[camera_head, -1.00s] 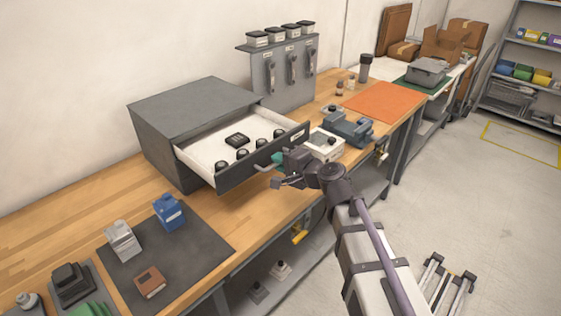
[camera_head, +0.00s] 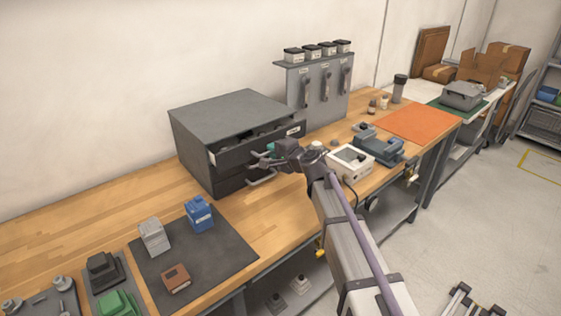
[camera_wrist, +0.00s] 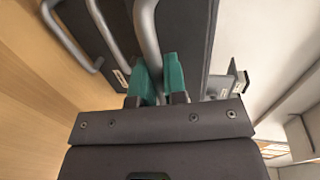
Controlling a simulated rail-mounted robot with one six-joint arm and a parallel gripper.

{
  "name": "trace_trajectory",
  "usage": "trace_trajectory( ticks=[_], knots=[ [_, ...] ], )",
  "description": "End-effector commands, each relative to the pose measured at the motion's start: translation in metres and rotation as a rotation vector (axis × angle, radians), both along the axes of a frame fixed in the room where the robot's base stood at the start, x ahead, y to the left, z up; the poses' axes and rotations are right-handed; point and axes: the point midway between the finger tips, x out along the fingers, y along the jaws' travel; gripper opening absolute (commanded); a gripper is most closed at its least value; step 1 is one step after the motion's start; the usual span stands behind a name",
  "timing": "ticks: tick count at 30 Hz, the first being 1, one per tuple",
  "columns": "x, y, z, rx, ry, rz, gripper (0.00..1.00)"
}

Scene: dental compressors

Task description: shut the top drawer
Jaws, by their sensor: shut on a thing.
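The grey drawer cabinet (camera_head: 235,108) stands on the wooden bench. Its top drawer (camera_head: 235,155) is pulled out a little, with a narrow opening above its front and dark items partly visible inside. My gripper (camera_head: 266,160) is at the front of this drawer. In the wrist view the teal fingers of my gripper (camera_wrist: 156,82) are shut on the top drawer's grey bar handle (camera_wrist: 147,35), one finger on each side. The lower drawer (camera_head: 230,184) looks closed, and its handle (camera_head: 262,178) shows below my gripper.
A white device (camera_head: 349,163) and a blue-grey device (camera_head: 380,150) stand to the right of my gripper. A dark mat (camera_head: 215,248) with a blue container (camera_head: 199,215) and a grey container (camera_head: 154,236) lies at the front left. A grey panel (camera_head: 320,95) stands behind the cabinet.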

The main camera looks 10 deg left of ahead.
Motion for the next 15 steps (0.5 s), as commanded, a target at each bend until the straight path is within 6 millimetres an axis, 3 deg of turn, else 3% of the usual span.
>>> trace_trajectory(
  ticks=[6, 15],
  knots=[
    [0.027, 0.029, 0.0, 0.0, 0.0, 0.002, 0.0],
    [0.039, 0.043, 0.0, 0.0, 0.0, 0.002, 0.0]
  ],
)
